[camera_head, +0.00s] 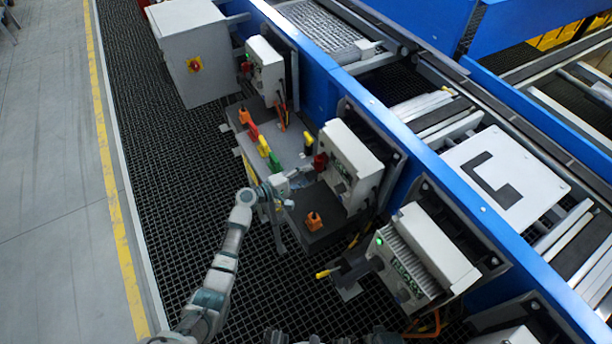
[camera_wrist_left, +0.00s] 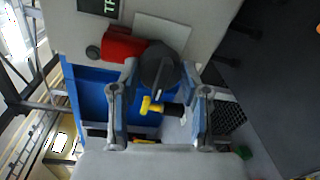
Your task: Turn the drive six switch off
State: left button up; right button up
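A white drive box (camera_head: 350,164) is mounted on the blue conveyor frame in the middle of the head view. A red part (camera_head: 320,161) sticks out from its left face. My left gripper (camera_head: 302,179) is just in front of that face. In the left wrist view my left gripper (camera_wrist_left: 160,82) is open, with its two fingers either side of a black round knob (camera_wrist_left: 160,64) on the pale box face. A red block (camera_wrist_left: 125,46) sits beside the knob. I cannot tell whether the fingers touch the knob. No readable label shows which drive this is.
Similar drive boxes stand above (camera_head: 264,68) and below (camera_head: 425,255), the lower one beside a yellow-tipped dark lever (camera_head: 326,273). A grey bench (camera_head: 285,155) carries coloured handles and an orange part (camera_head: 314,221). A white cabinet (camera_head: 195,50) stands behind. Black grating (camera_head: 165,180) is clear at left.

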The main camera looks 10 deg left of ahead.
pick_arm(q)
jog(key=o, duration=0.4)
jog(key=shift+w+a+f, duration=0.1)
jog(key=shift+a+f, duration=0.05)
jog(key=shift+o, duration=0.2)
jog(key=shift+w, duration=0.1)
jog(key=shift+s+a, duration=0.25)
jog(key=shift+s, duration=0.05)
jog(key=v, duration=1.1)
jog(key=shift+a, duration=0.2)
